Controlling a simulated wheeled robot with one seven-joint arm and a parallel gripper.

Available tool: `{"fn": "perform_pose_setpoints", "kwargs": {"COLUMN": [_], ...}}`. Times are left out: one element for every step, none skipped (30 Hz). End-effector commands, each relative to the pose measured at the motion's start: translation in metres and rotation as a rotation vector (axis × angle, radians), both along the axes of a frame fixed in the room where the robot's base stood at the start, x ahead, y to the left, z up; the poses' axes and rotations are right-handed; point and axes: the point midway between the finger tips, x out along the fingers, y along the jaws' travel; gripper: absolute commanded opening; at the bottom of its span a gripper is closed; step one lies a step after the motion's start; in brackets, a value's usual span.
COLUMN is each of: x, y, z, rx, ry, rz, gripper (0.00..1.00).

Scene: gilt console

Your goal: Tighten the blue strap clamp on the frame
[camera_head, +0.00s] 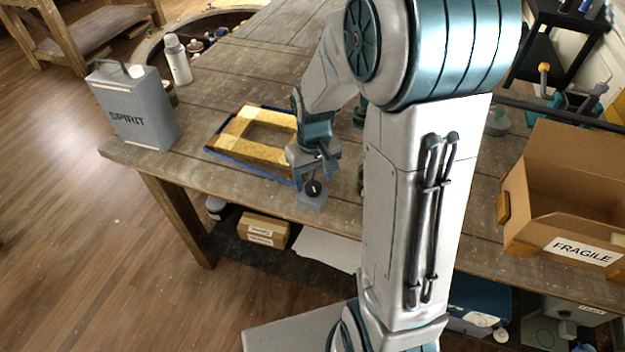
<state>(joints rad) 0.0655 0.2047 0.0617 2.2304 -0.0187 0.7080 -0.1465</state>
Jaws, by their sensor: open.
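A gilt rectangular frame (229,135) lies flat on the wooden workbench, left of my arm. The blue strap clamp (243,164) runs around the frame's outer edge as a thin blue line. My gripper (313,188) is just right of the frame's near right corner, pointing down near the bench's front edge. It is open, and I see nothing held in it. My wrist and gripper cover the frame's right side and the strap there. I cannot tell whether the gripper touches the strap, and the strap's tightening part is hidden or too small to make out.
A grey SPIRIT can (140,108) stands at the bench's left corner, with a white bottle (177,60) behind it. A cardboard box marked FRAGILE (560,190) sits on the right. Bare bench top (290,62) lies behind the frame. Boxes (263,230) lie on the shelf below.

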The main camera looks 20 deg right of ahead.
Motion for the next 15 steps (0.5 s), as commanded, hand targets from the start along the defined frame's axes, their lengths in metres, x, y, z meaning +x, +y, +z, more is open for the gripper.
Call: {"fn": "perform_pose_setpoints", "kwargs": {"x": [0.0,0.0,0.0,0.0,0.0,0.0,0.0,0.0,0.0,0.0,0.0,0.0,0.0,0.0,0.0], "y": [0.0,0.0,0.0,0.0,0.0,0.0,0.0,0.0,0.0,0.0,0.0,0.0,0.0,0.0,0.0], "z": [-0.006,-0.01,-0.013,-0.016,-0.018,-0.02,-0.021,-0.022,-0.023,-0.023,-0.024,-0.024,-0.024,-0.023,-0.023], "rx": [0.0,0.0,0.0,0.0,0.0,0.0,0.0,0.0,-0.001,-0.001,-0.001,-0.001,-0.001,-0.001,-0.001], "ry": [0.003,0.002,0.002,0.001,0.001,0.001,0.001,0.001,0.0,0.0,-0.001,-0.001,-0.001,-0.001,-0.001], "rz": [0.001,0.001,0.001,0.001,0.001,0.001,0.001,0.001,0.001,0.001,0.001,0.001,0.001,0.001,0.0], "gripper": [0.59,0.59,0.59,0.59,0.59,0.59,0.59,0.59,0.59,0.59,0.59,0.59,0.59,0.59,0.59]}}
